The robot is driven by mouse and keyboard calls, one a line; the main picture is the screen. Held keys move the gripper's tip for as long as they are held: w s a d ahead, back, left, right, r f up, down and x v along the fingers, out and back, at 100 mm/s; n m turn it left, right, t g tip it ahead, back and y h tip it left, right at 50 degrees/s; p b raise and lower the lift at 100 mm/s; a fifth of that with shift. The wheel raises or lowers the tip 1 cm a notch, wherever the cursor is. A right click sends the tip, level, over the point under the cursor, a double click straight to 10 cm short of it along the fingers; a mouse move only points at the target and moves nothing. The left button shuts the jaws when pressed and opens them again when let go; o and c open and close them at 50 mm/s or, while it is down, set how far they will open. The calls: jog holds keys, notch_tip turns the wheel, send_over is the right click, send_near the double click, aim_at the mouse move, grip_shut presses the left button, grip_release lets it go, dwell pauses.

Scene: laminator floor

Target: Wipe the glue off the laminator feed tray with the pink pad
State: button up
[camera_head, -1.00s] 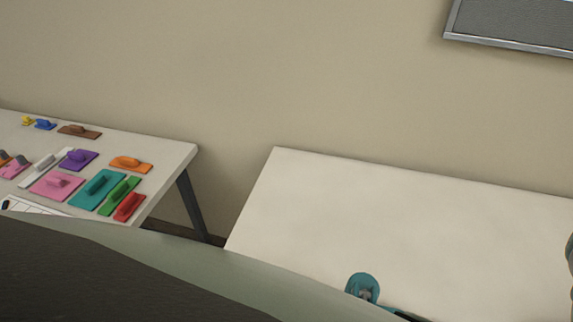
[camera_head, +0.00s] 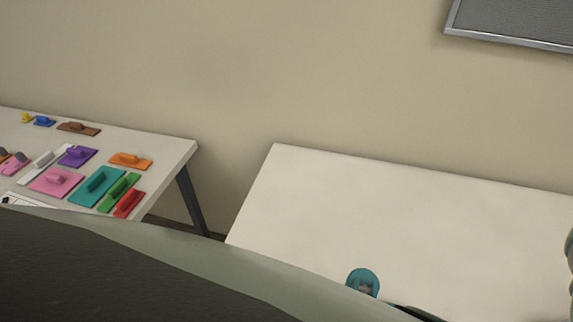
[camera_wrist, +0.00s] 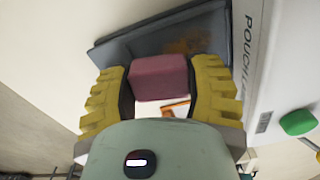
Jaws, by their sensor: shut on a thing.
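My gripper (camera_wrist: 160,92) shows in the wrist view with two yellow ridged fingers, shut on a pink block-shaped piece, the pink pad (camera_wrist: 160,72). Only this piece of the pad shows; any flat part under it is hidden. Beyond it is the dark grey feed tray (camera_wrist: 119,50), with a blurred orange-brown glue patch (camera_wrist: 188,43) on it. The pad overlaps the tray in the picture; I cannot tell whether they touch. The white laminator (camera_wrist: 270,62), with dark lettering, stands at the tray's right. The head view shows neither tray nor held pad.
A green button (camera_wrist: 297,122) is on the laminator. In the head view, a left table (camera_head: 166,184) holds several coloured handled pads, including a pink one (camera_head: 57,181). The visible part of the white table (camera_head: 400,215) is mostly bare. A framed grey panel (camera_head: 515,20) hangs above.

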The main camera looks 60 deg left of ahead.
jog(key=shift+w+a, duration=0.95)
jog(key=shift+w, duration=0.15)
jog(key=shift+r, duration=0.1)
jog(key=shift+s+d+r, duration=0.1)
jog(key=shift+s+d, duration=0.9)
jog(key=shift+s, duration=0.15)
jog(key=shift+w+a, duration=1)
jog(key=shift+w, duration=0.15)
jog(key=shift+d, duration=0.1)
